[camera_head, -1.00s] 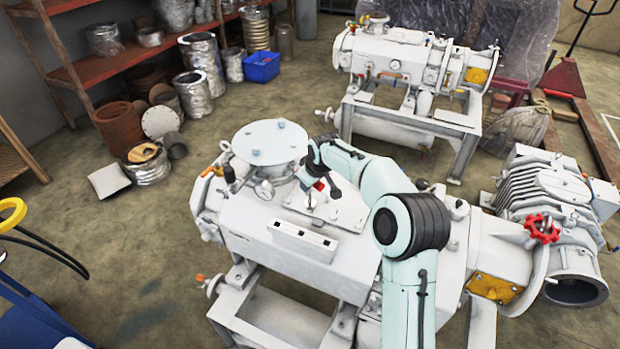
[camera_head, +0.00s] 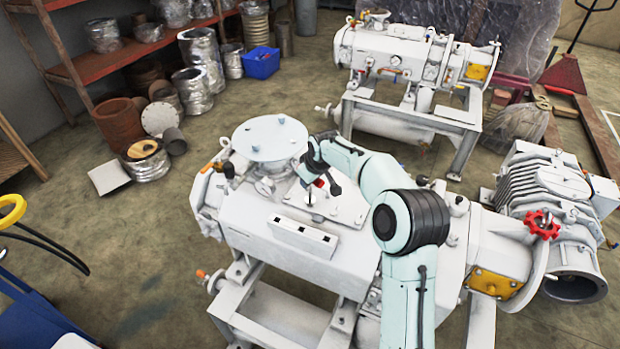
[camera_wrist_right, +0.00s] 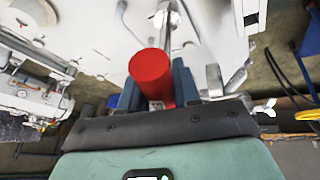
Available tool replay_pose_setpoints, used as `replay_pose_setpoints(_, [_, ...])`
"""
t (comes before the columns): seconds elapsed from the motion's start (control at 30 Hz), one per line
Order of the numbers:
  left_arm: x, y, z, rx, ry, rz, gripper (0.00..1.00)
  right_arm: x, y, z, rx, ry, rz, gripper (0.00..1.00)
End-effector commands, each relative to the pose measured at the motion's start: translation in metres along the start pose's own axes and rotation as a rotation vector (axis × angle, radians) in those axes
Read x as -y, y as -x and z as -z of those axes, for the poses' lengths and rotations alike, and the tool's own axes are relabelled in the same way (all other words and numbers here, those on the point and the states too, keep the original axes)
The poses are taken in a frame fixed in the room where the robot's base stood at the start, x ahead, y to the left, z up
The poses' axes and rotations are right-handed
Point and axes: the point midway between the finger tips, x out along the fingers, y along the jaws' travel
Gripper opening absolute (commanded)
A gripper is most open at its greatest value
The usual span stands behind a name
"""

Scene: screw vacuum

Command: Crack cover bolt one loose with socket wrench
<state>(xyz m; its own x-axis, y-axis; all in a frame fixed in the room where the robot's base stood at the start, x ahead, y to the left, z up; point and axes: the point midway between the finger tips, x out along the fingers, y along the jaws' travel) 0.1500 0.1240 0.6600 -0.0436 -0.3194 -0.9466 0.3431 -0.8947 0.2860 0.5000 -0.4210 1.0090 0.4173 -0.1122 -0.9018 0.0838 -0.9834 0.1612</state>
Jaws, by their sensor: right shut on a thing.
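My right gripper (camera_head: 318,180) is over the top of the near white vacuum pump (camera_head: 300,255), beside a flat cover plate (camera_head: 345,210). In the right wrist view my right gripper (camera_wrist_right: 156,88) is shut on a red handle (camera_wrist_right: 151,72), with a finger on each side. A metal shaft (camera_wrist_right: 178,28) extends beyond the handle towards the white pump surface; I take this to be the socket wrench. In the head view only a bit of red (camera_head: 319,184) shows at the fingers. I cannot tell whether the socket sits on a bolt. My left gripper is not in view.
A white box with dark holes (camera_head: 302,236) lies on the pump, in front of the gripper. A round flanged lid with several bolts (camera_head: 270,138) stands to the left. A red handwheel (camera_head: 542,225) is at the right. A second pump (camera_head: 400,60) stands behind.

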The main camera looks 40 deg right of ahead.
Motion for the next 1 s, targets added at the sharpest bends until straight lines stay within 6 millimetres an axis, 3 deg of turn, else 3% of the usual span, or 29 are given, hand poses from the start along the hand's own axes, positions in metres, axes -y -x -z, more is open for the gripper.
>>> replay_pose_setpoints(1.0, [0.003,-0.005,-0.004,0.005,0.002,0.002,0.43,0.002,-0.011,-0.005,0.000,0.000,0.000,0.00])
